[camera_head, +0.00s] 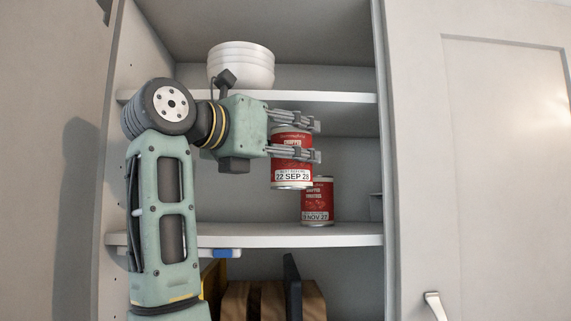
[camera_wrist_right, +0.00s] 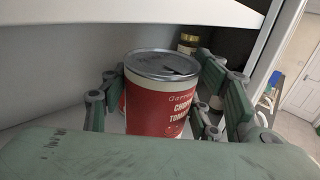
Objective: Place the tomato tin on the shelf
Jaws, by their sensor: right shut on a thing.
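A red tomato tin (camera_head: 291,162) with a "22 SEP 28" label is held upright by my right gripper (camera_head: 305,138) in the head view, just in front of the cupboard. The same tin (camera_wrist_right: 160,105) fills the middle of the right wrist view, between the fingers of my right gripper (camera_wrist_right: 162,100). A second red tin (camera_head: 318,203) marked "NOV 27" stands on the middle shelf (camera_head: 345,235), lower and to the right. The held tin hangs above that shelf and partly covers the second tin. My left gripper is not in view.
White bowls (camera_head: 241,64) are stacked on the upper shelf (camera_head: 340,97). Below the middle shelf stand wooden items (camera_head: 255,300) and a dark upright board (camera_head: 292,285). A jar (camera_wrist_right: 188,42) shows behind the tin in the wrist view. The middle shelf has bare room left of the second tin.

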